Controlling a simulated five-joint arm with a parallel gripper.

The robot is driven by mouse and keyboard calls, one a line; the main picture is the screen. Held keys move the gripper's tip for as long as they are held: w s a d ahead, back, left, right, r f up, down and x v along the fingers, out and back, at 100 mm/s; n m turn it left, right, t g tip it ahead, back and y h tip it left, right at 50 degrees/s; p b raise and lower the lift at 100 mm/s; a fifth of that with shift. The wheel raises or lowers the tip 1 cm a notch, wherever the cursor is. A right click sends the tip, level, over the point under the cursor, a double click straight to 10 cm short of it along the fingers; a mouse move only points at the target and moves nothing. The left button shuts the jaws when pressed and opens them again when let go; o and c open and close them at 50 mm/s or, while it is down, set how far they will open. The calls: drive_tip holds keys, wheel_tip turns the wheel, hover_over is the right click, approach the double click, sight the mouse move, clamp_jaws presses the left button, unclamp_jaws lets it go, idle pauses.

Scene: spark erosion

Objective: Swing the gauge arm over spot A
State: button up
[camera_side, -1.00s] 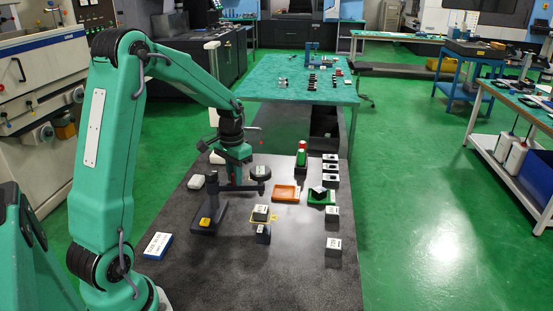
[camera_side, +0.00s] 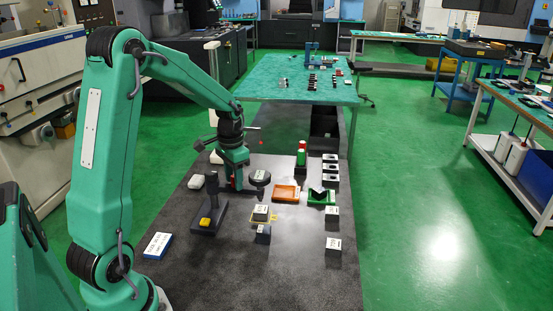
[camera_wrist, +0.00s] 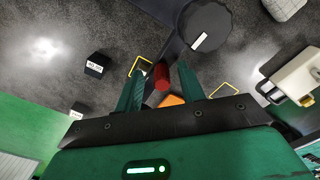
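The gauge arm is a dark bar (camera_wrist: 172,52) with a round black disc (camera_wrist: 207,25) at one end and a red knob (camera_wrist: 160,76) near the other, in the wrist view. In the wrist view my gripper (camera_wrist: 161,70) is open, with a finger on each side of the red knob and visible gaps. Yellow corner marks (camera_wrist: 226,88) lie on the table there; no letter A is readable. A yellow outline (camera_side: 275,218) surrounds a block in the side view.
A black stand (camera_side: 213,190) with a yellow block (camera_side: 206,221) is left of my gripper. An orange tray (camera_side: 286,193), a green tray (camera_side: 322,198) and labelled blocks (camera_side: 333,245) stand to the right.

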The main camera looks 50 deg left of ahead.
idle(0.3)
wheel_tip(320, 180, up, 8)
drive_tip(key=shift+f, duration=0.25)
drive_tip(key=shift+r, duration=0.15)
idle(0.4)
drive_tip(key=shift+s+d+r, duration=0.1)
drive_tip(key=shift+d+r, duration=0.15)
drive_tip(key=shift+d, duration=0.1)
drive_tip(key=s+d+r+t, duration=0.2)
drive_tip(key=s+d, duration=0.5)
drive_tip(key=d, duration=0.2)
drive_tip(key=s+d+r+t, duration=0.3)
drive_tip(key=s+d, duration=0.4)
drive_tip(key=d, duration=0.2)
drive_tip(key=shift+s+d+r+t, duration=0.25)
drive_tip(key=shift+r+t, duration=0.05)
